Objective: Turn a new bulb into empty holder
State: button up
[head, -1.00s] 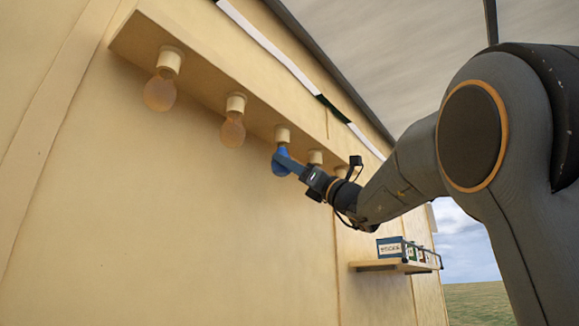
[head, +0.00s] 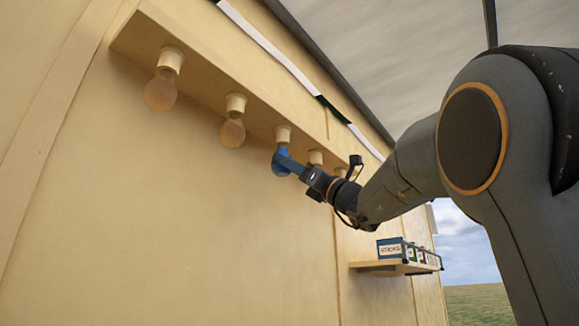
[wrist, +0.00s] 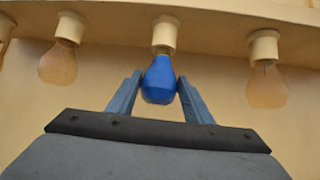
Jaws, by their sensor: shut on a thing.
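A blue bulb (wrist: 159,82) hangs neck-up at the middle white holder (wrist: 164,34) in the wrist view, its neck at the holder's mouth. My gripper (wrist: 160,88) is shut on the bulb, one finger on each side of its round part. In the head view my gripper (head: 286,162) reaches the blue bulb (head: 279,158) from the right, under the third holder (head: 282,133). How deep the bulb's thread sits inside the holder is hidden.
Orange-tinted bulbs hang in the neighbouring holders, at left (wrist: 58,64) and right (wrist: 267,86) in the wrist view. The holders are fixed under a wooden ledge (head: 205,85) along the wall. A small shelf (head: 392,267) with boxes is at lower right.

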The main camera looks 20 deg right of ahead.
jog(key=shift+r, duration=0.55)
dwell(1.5)
jog(key=shift+d+r+n+g+y+p, duration=0.1)
jog(key=shift+n+g+y+p, duration=0.2)
jog(key=shift+g+y, duration=0.15)
jog(key=shift+w+d+n+g+y+p, duration=0.15)
jog(key=shift+n+g+y+p, duration=0.55)
jog(key=shift+g+y, duration=0.45)
jog(key=shift+w+n+g+y+p, duration=0.15)
jog(key=shift+n+g+y+p, duration=0.55)
jog(key=shift+g, duration=0.6)
jog(key=shift+n+g+y+p, duration=0.4)
jog(key=shift+g+y, duration=0.1)
jog(key=shift+g, duration=0.3)
jog(key=shift+f+b, duration=0.3)
jog(key=shift+f, duration=0.15)
jog(key=shift+r, duration=0.4)
jog(key=o, duration=1.1)
jog(key=shift+o, duration=0.2)
